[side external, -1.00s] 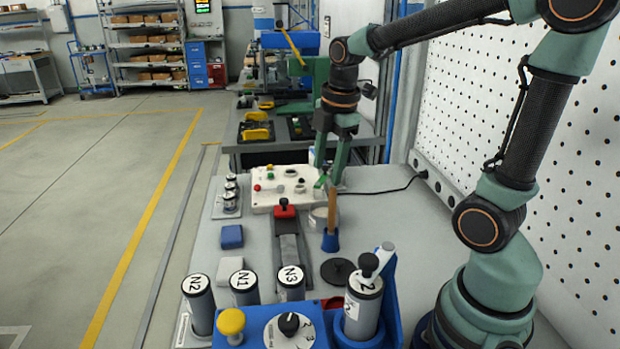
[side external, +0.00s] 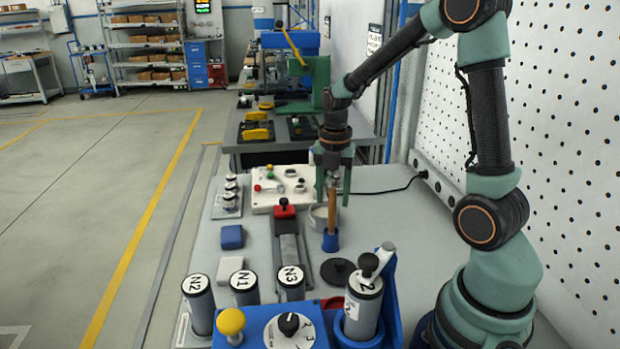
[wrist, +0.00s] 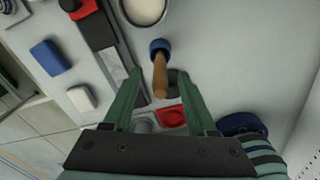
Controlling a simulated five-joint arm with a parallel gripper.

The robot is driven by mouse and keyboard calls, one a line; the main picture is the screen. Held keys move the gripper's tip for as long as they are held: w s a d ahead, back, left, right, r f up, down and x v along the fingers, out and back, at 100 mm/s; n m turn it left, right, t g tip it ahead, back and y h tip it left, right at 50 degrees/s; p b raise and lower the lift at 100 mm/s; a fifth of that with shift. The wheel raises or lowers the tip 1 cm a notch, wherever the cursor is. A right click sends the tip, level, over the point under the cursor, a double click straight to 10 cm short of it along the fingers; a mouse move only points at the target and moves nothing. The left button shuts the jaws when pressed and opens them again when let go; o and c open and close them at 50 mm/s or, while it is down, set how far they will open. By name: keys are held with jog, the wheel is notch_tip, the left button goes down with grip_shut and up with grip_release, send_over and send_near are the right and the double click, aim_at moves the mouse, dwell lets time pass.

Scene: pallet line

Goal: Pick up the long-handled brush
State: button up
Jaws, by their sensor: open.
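The long-handled brush (side external: 332,212) stands upright on the bench, its tan wooden handle rising from a blue base (side external: 330,242). In the wrist view the handle (wrist: 160,78) points toward the camera, and the blue base (wrist: 158,45) is at its far end. My gripper (side external: 333,192) is open and points down, with one finger on each side of the upper handle in the side view. In the wrist view my gripper (wrist: 160,75) also has the handle between its fingers, with gaps showing. Whether the blue part is the brush head or a holder, I cannot tell.
A pale round pot (side external: 319,217) stands close behind the brush. A white control box (side external: 270,198) is farther back. A red-topped fixture (side external: 285,210) is to the left. A black disc (side external: 338,271) and an upright cylinder (side external: 362,305) are nearer the camera.

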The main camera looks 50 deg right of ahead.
aim_at(331, 226)
jog(key=shift+a+f, duration=0.1)
jog(key=shift+f, duration=2.75)
grip_shut()
